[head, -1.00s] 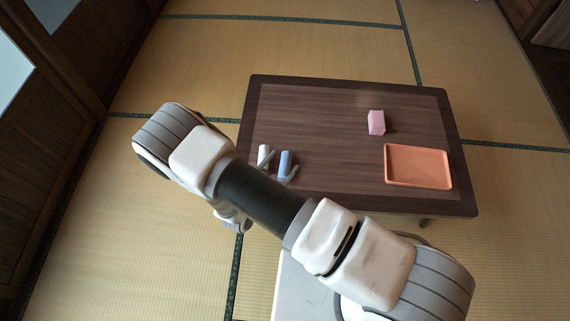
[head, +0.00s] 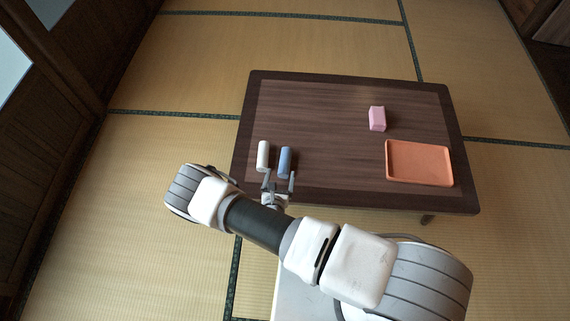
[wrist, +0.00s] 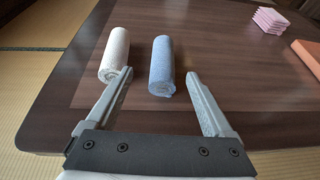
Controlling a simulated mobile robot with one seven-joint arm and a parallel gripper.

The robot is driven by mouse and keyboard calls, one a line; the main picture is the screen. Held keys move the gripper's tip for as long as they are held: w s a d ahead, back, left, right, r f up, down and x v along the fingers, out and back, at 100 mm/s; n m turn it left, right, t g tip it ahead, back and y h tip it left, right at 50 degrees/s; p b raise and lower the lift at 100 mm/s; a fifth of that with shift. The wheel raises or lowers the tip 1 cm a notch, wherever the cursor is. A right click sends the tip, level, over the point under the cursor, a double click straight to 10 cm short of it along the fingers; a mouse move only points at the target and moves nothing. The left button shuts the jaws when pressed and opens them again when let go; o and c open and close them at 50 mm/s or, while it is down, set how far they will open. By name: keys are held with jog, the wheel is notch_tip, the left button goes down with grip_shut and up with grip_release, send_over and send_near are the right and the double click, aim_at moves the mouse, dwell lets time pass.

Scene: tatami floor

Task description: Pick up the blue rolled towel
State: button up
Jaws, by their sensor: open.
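The blue rolled towel (head: 285,161) lies on the low dark wooden table near its front left. In the wrist view the blue towel (wrist: 162,66) lies lengthwise ahead of my gripper, between the lines of the two fingers. My gripper (head: 280,177) is open and empty at the near end of the blue towel. In the wrist view the fingertips of my gripper (wrist: 160,73) are spread to either side of the towel's near end. The left fingertip shows between the blue towel and a white rolled towel (wrist: 115,54), overlapping the white one's near end in the picture.
The white towel (head: 263,155) lies just left of the blue one, with a narrow gap. A pink folded stack (head: 377,119) sits toward the table's right. An orange tray (head: 420,180) lies at the right. The middle of the table (head: 325,130) is clear.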

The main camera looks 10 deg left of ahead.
aim_at(285, 160)
jog(key=b+x, duration=0.1)
jog(key=x, duration=0.4)
jog(key=b+x, duration=0.1)
jog(key=x, duration=0.1)
jog(key=b+x, duration=0.1)
jog(key=x, duration=0.1)
jog(key=shift+d, duration=0.3)
grip_shut()
jog(key=shift+r, duration=0.15)
